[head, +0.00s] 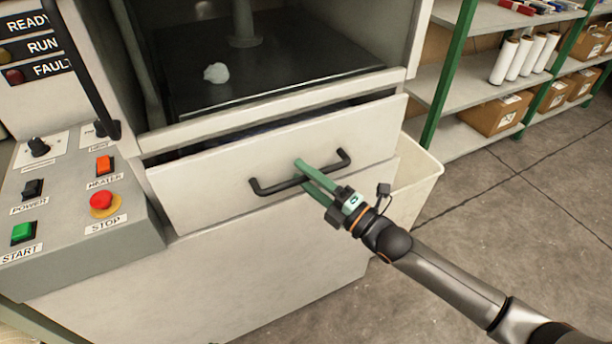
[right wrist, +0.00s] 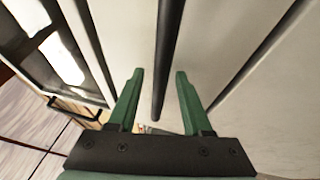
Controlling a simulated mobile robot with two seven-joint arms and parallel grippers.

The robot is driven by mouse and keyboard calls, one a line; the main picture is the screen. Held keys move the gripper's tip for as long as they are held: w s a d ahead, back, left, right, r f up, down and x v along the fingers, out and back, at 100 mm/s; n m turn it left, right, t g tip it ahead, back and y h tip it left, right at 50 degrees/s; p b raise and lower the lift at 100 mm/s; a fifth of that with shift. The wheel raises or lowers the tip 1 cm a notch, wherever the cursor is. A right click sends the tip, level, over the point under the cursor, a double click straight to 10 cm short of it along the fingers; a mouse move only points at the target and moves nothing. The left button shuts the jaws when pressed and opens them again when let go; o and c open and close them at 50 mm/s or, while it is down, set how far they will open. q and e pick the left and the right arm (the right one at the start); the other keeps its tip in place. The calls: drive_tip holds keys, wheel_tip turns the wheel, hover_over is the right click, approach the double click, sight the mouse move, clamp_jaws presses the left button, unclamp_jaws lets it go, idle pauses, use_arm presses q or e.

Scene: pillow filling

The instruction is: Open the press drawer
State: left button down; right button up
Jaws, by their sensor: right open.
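The press drawer (head: 215,193) has a pale front with a black bar handle (head: 270,189). A dark gap shows above its top edge, so it stands slightly out from the press. The green fingers of my right gripper (head: 304,173) are at the middle of the handle, one above and one below the bar. In the right wrist view the handle (right wrist: 166,65) runs between the two spread fingers of the gripper (right wrist: 157,90), with space on both sides. My left gripper is not in view.
A control panel (head: 65,225) with buttons stands left of the drawer. A white lump (head: 216,73) lies on the dark press bed (head: 280,82). A pale bin (head: 418,185) stands right of the drawer. Shelves with boxes (head: 495,113) are behind. Floor is clear at right.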

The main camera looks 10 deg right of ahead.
drive_tip(key=shift+c, duration=0.2)
clamp_jaws()
idle(1.1)
